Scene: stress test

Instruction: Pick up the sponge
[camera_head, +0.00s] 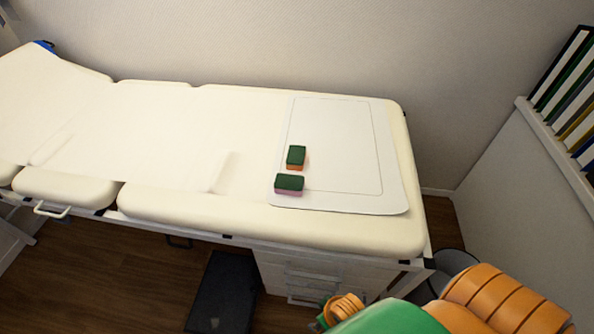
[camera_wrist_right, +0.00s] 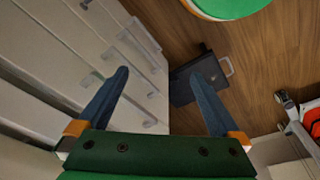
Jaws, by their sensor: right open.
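Two sponges lie on the white mat (camera_head: 355,202) at the right end of the padded couch. One sponge (camera_head: 296,157) has a dark green top and an orange lower part. The other sponge (camera_head: 289,184) has a dark green top and a pink lower part, and lies just nearer and slightly left. My right gripper (camera_wrist_right: 156,95) is open and empty in the right wrist view, its two blue fingers wide apart, facing drawers and the floor. In the head view my right arm is at the bottom right, below the couch and away from both sponges. My left gripper is out of view.
The cream couch (camera_head: 180,130) runs along the wall, mostly bare. A white drawer unit (camera_head: 300,272) and a dark box (camera_head: 222,290) stand below its front edge. A grey bin (camera_head: 455,262) is by its right end. A shelf of books (camera_head: 570,90) is at right.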

